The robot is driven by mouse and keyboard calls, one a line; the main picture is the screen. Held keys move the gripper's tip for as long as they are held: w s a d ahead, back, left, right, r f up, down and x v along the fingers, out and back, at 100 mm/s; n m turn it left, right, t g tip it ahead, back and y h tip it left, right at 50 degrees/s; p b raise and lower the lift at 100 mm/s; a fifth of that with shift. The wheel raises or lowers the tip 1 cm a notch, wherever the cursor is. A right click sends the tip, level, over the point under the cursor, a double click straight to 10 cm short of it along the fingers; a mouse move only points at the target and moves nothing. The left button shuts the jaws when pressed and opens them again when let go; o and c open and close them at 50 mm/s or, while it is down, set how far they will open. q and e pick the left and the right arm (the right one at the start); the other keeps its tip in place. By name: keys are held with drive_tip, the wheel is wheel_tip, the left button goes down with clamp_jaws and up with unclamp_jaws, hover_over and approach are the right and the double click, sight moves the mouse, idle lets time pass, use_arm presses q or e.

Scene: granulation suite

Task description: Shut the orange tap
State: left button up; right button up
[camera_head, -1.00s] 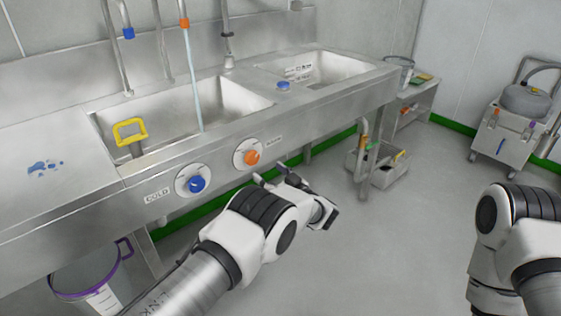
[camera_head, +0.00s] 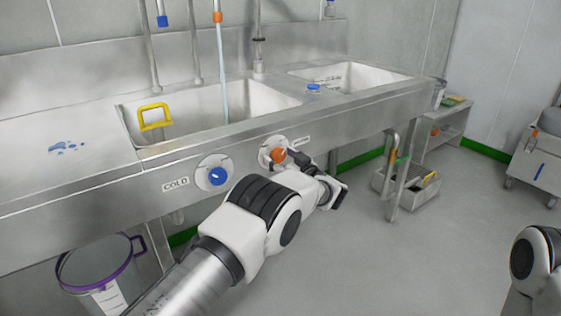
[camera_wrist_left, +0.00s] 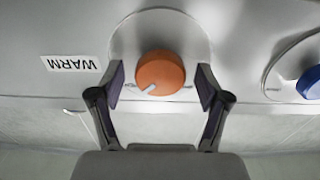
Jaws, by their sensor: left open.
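The orange tap (camera_head: 278,155) is a round knob on a pale disc on the sink's front panel, beside the WARM label (camera_wrist_left: 70,64). In the left wrist view the orange knob (camera_wrist_left: 160,70) has a pale pointer mark towards the lower left. My left gripper (camera_wrist_left: 161,88) is open, with one finger on each side of the knob and a visible gap to each. In the head view my left forearm hides part of this gripper. A pale blue water stream (camera_head: 223,80) runs from the orange-banded spout (camera_head: 217,17) into the sink. My right gripper is out of view.
The blue COLD tap (camera_head: 213,176) sits left of the orange one; it also shows in the left wrist view (camera_wrist_left: 310,82). A yellow-handled object (camera_head: 153,115) stands in the left basin. A purple-rimmed bucket (camera_head: 97,275) and a grey crate (camera_head: 412,190) are below.

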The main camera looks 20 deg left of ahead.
use_arm(q)
drive_tip(key=c, duration=1.2)
drive_tip(key=shift+o, duration=0.2)
drive_tip(key=shift+n, duration=0.3)
drive_tip(key=n, duration=0.3)
drive_tip(key=shift+n, duration=0.3)
drive_tip(key=n+b, duration=0.1)
drive_tip(key=n, duration=0.3)
drive_tip(key=shift+f, duration=0.1)
drive_tip(key=n+b, duration=0.1)
drive_tip(key=n, duration=0.4)
drive_tip(key=n+b, duration=0.2)
drive_tip(key=n, duration=0.2)
drive_tip(key=shift+n, duration=0.4)
